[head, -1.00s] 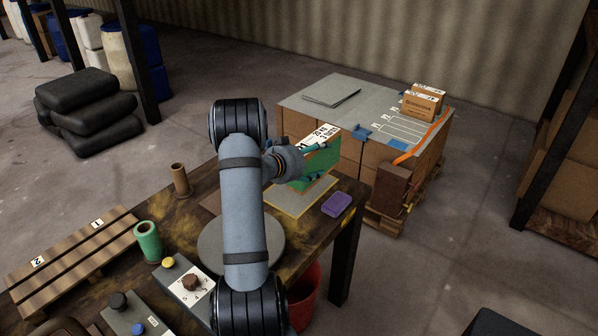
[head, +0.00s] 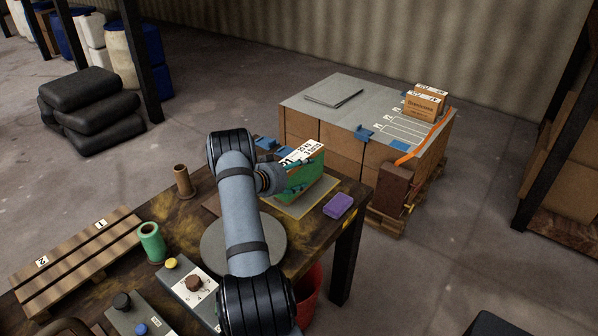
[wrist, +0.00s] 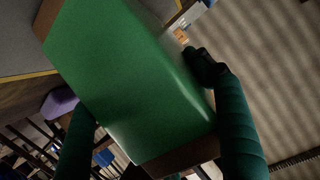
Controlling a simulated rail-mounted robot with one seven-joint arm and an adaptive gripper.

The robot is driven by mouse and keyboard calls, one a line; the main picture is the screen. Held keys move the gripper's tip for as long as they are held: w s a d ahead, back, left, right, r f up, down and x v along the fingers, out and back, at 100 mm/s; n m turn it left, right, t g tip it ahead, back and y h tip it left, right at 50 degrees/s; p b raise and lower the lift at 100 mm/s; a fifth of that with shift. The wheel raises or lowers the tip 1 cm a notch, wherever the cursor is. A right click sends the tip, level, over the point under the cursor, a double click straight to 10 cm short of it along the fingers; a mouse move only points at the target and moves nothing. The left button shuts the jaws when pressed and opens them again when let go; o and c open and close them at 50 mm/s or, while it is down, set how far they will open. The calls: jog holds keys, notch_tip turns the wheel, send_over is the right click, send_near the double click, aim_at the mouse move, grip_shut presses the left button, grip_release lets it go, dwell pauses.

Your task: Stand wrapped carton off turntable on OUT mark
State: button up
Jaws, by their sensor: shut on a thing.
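The wrapped carton (head: 308,176) is green, with a white printed label on top. It stands upright over the OUT mark (head: 318,204), a grey square with a yellow edge on the bench. I cannot tell whether its base touches the mark. My gripper (head: 285,172) is shut on the carton, partly hidden by my arm. In the wrist view, the carton's green face (wrist: 130,80) fills the space between the dark teal fingers of my gripper (wrist: 145,90). The grey round turntable (head: 212,250) is bare where it shows, partly covered by my arm.
A purple block (head: 338,205) lies right of the mark near the bench edge. A brown tube (head: 182,181) and a green spool (head: 151,242) stand to the left. A dial panel (head: 195,285) is in front. A carton stack with a grey top (head: 375,100) stands behind the bench.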

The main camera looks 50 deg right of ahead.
jog(key=o, duration=1.3)
jog(key=shift+f, duration=0.2)
jog(key=o, duration=0.5)
jog(key=shift+r, duration=0.1)
jog(key=shift+r, duration=0.2)
jog(key=b+v, duration=0.1)
jog(key=v, duration=1.1)
jog(key=shift+a+f, duration=0.1)
